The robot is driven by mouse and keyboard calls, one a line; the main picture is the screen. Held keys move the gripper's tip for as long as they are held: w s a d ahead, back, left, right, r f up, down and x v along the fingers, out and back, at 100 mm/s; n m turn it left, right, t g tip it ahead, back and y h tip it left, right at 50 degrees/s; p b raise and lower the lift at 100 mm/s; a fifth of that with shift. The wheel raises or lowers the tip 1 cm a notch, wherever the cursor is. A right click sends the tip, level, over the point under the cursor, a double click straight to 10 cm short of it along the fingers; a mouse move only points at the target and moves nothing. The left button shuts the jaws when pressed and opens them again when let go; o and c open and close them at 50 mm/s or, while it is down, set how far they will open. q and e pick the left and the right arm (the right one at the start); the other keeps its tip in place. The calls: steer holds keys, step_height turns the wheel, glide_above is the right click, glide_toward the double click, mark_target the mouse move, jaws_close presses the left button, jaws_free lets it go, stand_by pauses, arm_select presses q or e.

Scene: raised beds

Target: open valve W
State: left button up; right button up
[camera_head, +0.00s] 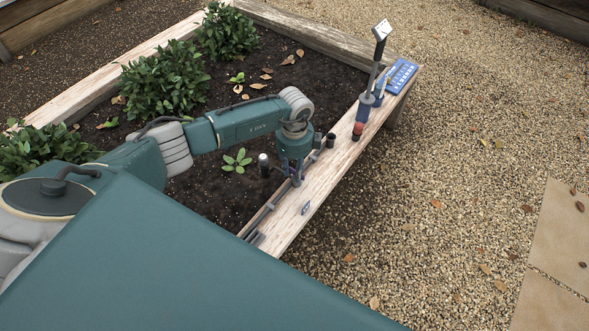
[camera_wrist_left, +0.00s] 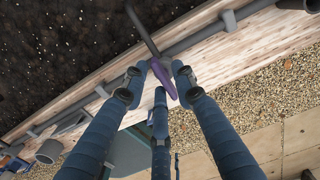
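A purple valve handle (camera_wrist_left: 163,79) sits on the grey pipe (camera_wrist_left: 190,40) along the bed's plank in the left wrist view. My left gripper (camera_wrist_left: 160,76) reaches down around it with three fingers spread, and gaps show between the fingertips and the handle. In the head view my left gripper (camera_head: 293,176) points down at the plank's inner edge and mostly hides the handle. No letter W is readable on it. My right gripper is in neither view.
A white-topped post (camera_head: 264,160) stands beside my gripper. Leafy plants (camera_head: 165,80) fill the left side.

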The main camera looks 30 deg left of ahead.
mark_target(294, 171)
arm_select(q)
step_height(294, 171, up, 12)
stand_by(0.7)
stand_by(0.4)
